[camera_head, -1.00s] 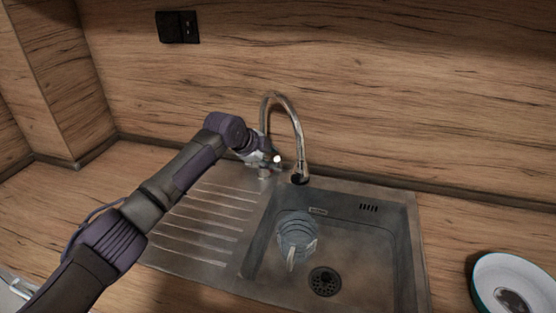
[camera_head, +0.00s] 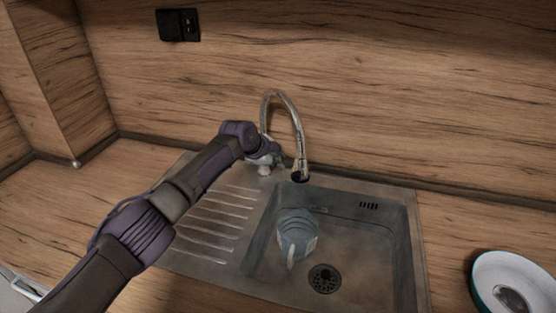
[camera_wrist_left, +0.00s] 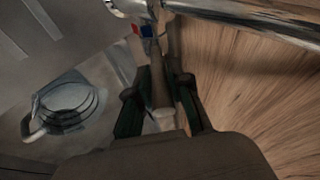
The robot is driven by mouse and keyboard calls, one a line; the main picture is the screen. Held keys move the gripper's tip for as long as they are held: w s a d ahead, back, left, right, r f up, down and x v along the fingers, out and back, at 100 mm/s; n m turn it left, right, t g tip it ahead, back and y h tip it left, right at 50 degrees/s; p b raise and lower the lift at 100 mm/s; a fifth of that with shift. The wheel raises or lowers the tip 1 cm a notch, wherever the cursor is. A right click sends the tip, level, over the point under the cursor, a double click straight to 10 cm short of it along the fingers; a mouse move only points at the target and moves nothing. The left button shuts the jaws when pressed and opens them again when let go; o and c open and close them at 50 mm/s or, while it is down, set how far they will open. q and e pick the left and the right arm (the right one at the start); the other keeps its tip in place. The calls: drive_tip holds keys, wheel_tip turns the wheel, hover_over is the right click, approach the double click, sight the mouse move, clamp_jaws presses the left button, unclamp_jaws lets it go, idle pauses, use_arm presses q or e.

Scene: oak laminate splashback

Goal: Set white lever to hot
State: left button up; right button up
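The curved metal faucet (camera_head: 297,130) stands at the back edge of the sink. My left gripper (camera_head: 272,160) is at the foot of the faucet, and my arm partly hides it. A small whitish part (camera_head: 263,170) shows just below the gripper; I cannot tell if it is the white lever. In the left wrist view my gripper (camera_wrist_left: 158,78) has its two green-padded fingers apart, on either side of a grey-brown stem (camera_wrist_left: 160,90) with a pale end (camera_wrist_left: 164,119). Contact cannot be told. A red and blue mark (camera_wrist_left: 142,31) shows beyond the fingertips. My right gripper is not in view.
A blue-grey jug (camera_head: 296,233) stands in the sink basin (camera_head: 365,265), left of the drain (camera_head: 324,279). The ribbed drainboard (camera_head: 215,222) lies under my left arm. A socket (camera_head: 178,25) is on the splashback.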

use_arm(q)
clamp_jaws()
drive_tip(key=shift+s+f, duration=0.1)
drive_tip(key=shift+s+a+f+t, duration=0.1)
drive_tip(key=shift+s+f+t, duration=0.15)
drive_tip(key=shift+t, duration=0.15)
drive_tip(key=shift+s+a+f+m+t+h+b, duration=0.1)
drive_tip(key=shift+s+f+m+t+h+b, duration=0.25)
drive_tip(key=shift+t+b, duration=0.75)
drive_tip(key=shift+s+f+m+t+h+b, duration=0.1)
drive_tip(key=shift+s+f+t+h+b, duration=0.15)
drive_tip(key=shift+f+t+b, duration=0.85)
drive_tip(key=shift+s+a+r+m+t+h+b, duration=0.1)
drive_tip(key=shift+s+m+t+h+b, duration=0.3)
drive_tip(key=shift+b, duration=1.2)
drive_tip(key=shift+w, duration=0.2)
